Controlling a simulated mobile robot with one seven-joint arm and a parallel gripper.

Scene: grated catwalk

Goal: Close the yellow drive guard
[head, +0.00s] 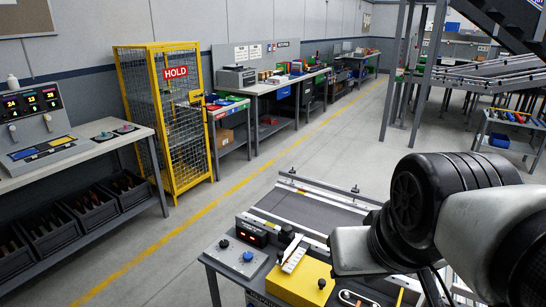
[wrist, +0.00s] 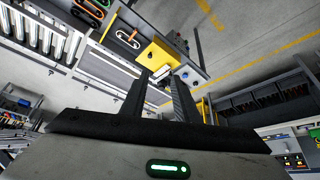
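A yellow panel (head: 298,285), which looks like the drive guard, is at the bottom of the head view beside a conveyor's near end. It has a black knob (head: 321,284). A pale, toothed-looking piece (head: 293,254) stands at its far edge. The yellow panel also shows in the wrist view (wrist: 157,54), just beyond the fingertips. I cannot tell how far open the guard is. My gripper (wrist: 159,76) has its two dark fingers apart with nothing clearly held between them.
The conveyor (head: 320,206) runs away behind the panel. A grey control plate (head: 235,257) with knobs and a small red-lit display (head: 251,231) sit left of it. A yellow cage (head: 176,120) marked HOLD stands farther left. The floor between is clear.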

